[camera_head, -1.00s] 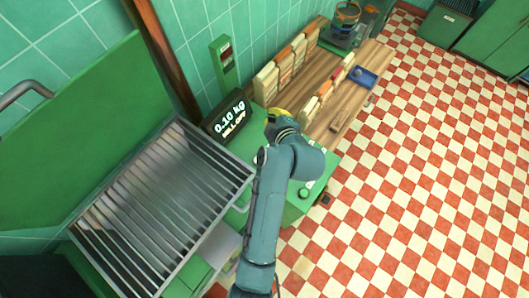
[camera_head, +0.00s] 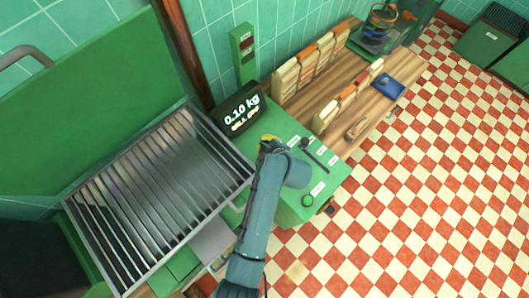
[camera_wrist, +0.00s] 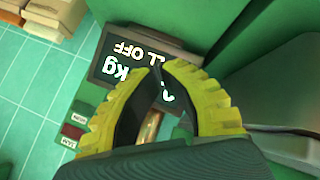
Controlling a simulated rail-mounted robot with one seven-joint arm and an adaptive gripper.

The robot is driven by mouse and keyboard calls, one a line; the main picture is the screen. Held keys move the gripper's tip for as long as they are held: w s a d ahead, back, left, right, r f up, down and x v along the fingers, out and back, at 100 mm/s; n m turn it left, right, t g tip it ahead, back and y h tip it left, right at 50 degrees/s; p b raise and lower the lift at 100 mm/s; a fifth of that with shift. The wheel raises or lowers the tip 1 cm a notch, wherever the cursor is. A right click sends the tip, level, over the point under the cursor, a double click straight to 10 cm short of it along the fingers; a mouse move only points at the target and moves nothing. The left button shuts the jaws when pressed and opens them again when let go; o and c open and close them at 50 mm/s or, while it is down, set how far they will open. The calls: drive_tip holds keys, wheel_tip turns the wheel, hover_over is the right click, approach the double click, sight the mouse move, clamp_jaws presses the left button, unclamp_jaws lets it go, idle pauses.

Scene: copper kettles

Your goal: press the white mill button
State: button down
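My gripper (camera_head: 268,140) is over the green counter, just below and right of the black display in the head view. In the wrist view its two yellow-padded fingers (camera_wrist: 155,64) curve together and their tips meet, with nothing seen held. The display (camera_head: 240,114) reads "0.10 kg" and "MILL OFF"; it appears upside down behind the fingertips in the wrist view (camera_wrist: 108,66). A dark red patch (camera_wrist: 72,131) and a green patch with small white labels lie left of the fingers. I cannot make out a white mill button; the arm and fingers hide part of the counter.
A green post (camera_head: 243,58) stands behind the display. A slatted metal grill (camera_head: 155,195) is left of my arm.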

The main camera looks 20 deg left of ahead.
wheel_tip(320, 180, down, 8)
drive_tip(key=b, duration=0.6)
drive_tip(key=shift+f, duration=0.15)
drive_tip(key=c, duration=1.8)
unclamp_jaws()
clamp_jaws()
drive_tip(key=shift+f+b, duration=0.3)
drive_tip(key=shift+b, duration=0.2)
drive_tip(key=shift+f+b, duration=0.6)
drive_tip(key=shift+r, duration=0.1)
drive_tip(key=shift+r+p, duration=0.7)
drive_tip(key=shift+r, duration=0.15)
drive_tip(key=shift+r, duration=0.1)
